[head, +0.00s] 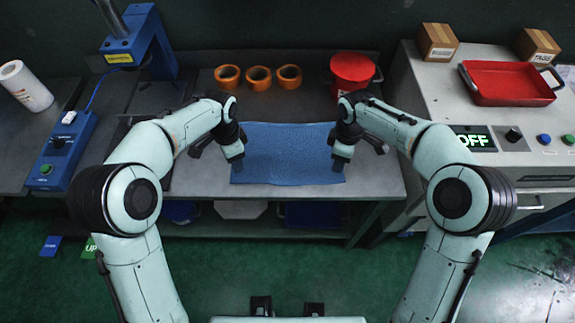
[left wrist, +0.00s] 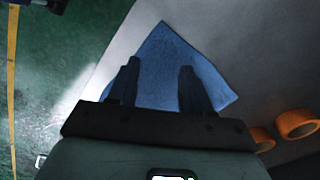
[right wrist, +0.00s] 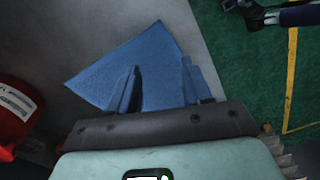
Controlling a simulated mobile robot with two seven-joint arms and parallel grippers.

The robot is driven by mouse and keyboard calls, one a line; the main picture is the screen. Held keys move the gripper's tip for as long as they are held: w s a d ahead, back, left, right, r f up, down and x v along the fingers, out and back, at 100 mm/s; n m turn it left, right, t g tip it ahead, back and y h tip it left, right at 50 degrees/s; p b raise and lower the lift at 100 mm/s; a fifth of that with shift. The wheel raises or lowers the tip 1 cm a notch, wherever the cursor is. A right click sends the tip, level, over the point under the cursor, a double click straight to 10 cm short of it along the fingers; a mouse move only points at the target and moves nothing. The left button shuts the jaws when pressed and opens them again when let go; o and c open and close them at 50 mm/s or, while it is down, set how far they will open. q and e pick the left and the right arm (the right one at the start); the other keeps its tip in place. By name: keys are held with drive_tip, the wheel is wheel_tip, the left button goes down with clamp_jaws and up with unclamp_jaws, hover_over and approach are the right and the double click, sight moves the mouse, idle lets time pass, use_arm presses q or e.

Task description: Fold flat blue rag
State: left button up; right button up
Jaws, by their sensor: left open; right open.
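The blue rag (head: 287,150) lies spread flat as a rectangle on the grey table (head: 376,180), near its front edge. My left gripper (head: 238,172) is at the rag's left side and my right gripper (head: 338,166) is at its right side. In the left wrist view the left gripper (left wrist: 158,80) has its fingers apart, with the rag (left wrist: 165,50) between and beyond them. In the right wrist view the right gripper (right wrist: 160,82) has its fingers apart over the rag (right wrist: 150,55). I cannot tell whether the fingertips touch the cloth. Each hand hides part of the rag's side.
Several orange rings (head: 258,78) and a red pot (head: 351,72) stand behind the rag. A blue press (head: 140,45) and blue control box (head: 62,150) are at left. A machine with a red tray (head: 510,84) is at right. The table's front strip is clear.

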use_arm(q)
hover_over(240, 179)
wheel_tip(240, 179, down, 6)
drive_tip(key=shift+f, duration=0.2)
use_arm(e)
hover_over(336, 179)
wheel_tip(336, 179, down, 6)
drive_tip(key=shift+a+f, duration=0.1)
drive_tip(key=shift+f, duration=0.15)
use_arm(q)
drive_tip(key=shift+f, duration=0.8)
use_arm(e)
drive_tip(key=shift+f, duration=0.75)
